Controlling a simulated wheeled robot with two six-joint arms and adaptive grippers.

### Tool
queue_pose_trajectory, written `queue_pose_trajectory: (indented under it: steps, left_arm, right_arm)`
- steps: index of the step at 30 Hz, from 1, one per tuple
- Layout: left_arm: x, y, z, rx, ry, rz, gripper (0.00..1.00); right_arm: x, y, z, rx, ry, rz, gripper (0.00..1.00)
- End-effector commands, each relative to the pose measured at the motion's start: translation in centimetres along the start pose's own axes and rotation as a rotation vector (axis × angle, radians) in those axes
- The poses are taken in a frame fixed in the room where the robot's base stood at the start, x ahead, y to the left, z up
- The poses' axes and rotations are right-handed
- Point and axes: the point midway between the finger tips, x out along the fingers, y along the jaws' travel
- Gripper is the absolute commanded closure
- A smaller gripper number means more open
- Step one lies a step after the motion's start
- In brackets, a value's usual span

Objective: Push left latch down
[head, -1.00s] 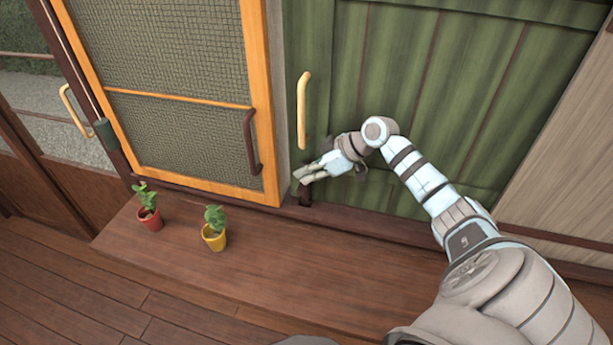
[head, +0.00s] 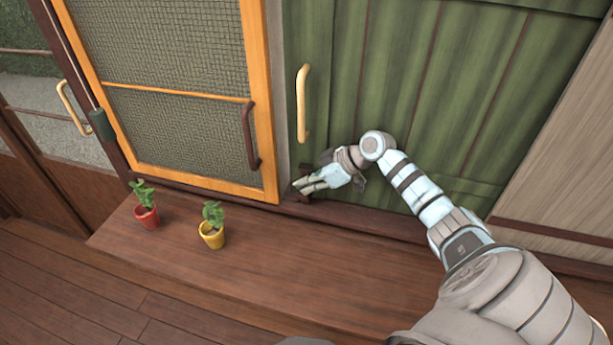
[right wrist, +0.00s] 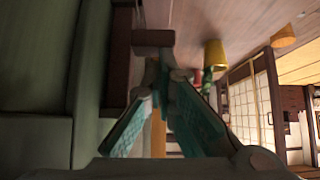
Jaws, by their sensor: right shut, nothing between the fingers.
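The green plank door (head: 400,85) has a tan upright handle (head: 303,103) near its left edge. A small dark brown latch (head: 305,171) sits at the door's lower left, below the handle. My right gripper (head: 301,188) is shut and empty, its fingertips pointing left at the latch and covering part of it. In the right wrist view, my shut fingers (right wrist: 158,72) meet just by a dark brown block (right wrist: 152,38), which looks like the latch. I cannot tell whether they touch it. My left gripper is not in view.
An orange-framed mesh door (head: 180,95) with a dark handle (head: 250,135) stands left of the green door. A red pot (head: 146,217) and a yellow pot (head: 211,235) with plants stand on the wooden step (head: 260,270). The step's right part is clear.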

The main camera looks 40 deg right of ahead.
Motion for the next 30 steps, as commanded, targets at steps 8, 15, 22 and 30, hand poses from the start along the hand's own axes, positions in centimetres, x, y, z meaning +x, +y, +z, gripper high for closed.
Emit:
queue_pose_trajectory:
  steps: [8,15,22,30]
  left_arm:
    - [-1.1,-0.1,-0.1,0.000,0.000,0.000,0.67]
    - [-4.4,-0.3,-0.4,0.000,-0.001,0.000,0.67]
    - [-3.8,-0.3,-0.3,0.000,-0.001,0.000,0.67]
    - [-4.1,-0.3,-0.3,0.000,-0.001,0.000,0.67]
  right_arm:
    - [-0.7,-0.1,-0.6,0.001,-0.004,-0.002,1.00]
    - [-4.4,-0.1,-3.2,-0.007,-0.006,0.003,1.00]
    - [-9.6,-0.1,-2.8,-0.007,-0.010,0.001,1.00]
    - [-12.7,-0.2,-3.1,-0.004,-0.004,-0.002,1.00]
